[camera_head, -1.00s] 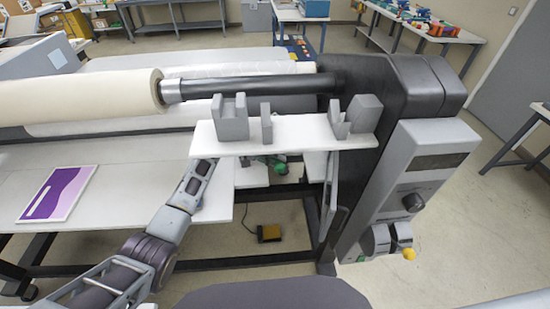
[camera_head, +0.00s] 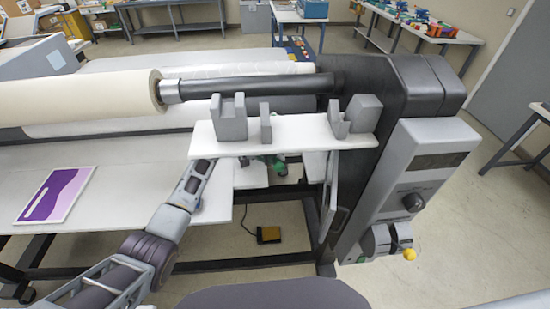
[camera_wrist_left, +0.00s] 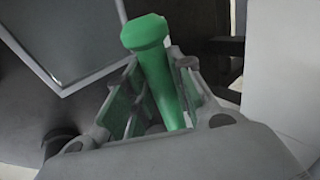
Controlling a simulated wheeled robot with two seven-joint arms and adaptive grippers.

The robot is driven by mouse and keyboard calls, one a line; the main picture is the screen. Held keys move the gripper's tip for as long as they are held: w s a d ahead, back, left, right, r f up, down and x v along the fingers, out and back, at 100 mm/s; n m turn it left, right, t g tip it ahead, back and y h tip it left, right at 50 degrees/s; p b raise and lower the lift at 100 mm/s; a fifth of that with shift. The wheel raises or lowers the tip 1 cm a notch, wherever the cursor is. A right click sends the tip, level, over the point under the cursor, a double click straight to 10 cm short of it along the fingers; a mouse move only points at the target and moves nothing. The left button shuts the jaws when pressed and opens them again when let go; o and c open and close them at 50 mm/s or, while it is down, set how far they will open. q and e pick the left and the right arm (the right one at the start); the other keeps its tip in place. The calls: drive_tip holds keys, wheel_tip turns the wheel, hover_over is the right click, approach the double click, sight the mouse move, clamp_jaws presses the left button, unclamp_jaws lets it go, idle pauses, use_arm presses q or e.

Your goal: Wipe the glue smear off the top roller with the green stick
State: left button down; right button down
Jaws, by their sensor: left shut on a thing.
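The green stick (camera_wrist_left: 160,70) stands between the fingers of my left gripper (camera_wrist_left: 152,92) in the left wrist view. Its thicker faceted end points up and away from the wrist. My left gripper is shut on it. In the head view my left arm reaches under a white shelf, which hides most of the gripper. A bit of green (camera_head: 279,167) shows below the shelf's front edge. A dark roller or shaft (camera_head: 250,86) runs behind the shelf; I cannot tell if it is the top roller. I see no glue smear. My right gripper is out of view.
The white shelf (camera_head: 290,146) carries several grey holders (camera_head: 232,117) and sits just above my left gripper. The machine's dark end housing (camera_head: 390,105) stands to the right. A purple-and-white sheet (camera_head: 58,195) lies on the feed table at left.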

use_arm(q)
drive_tip(key=shift+w+b, duration=0.3)
drive_tip(key=shift+w, duration=0.25)
idle(1.1)
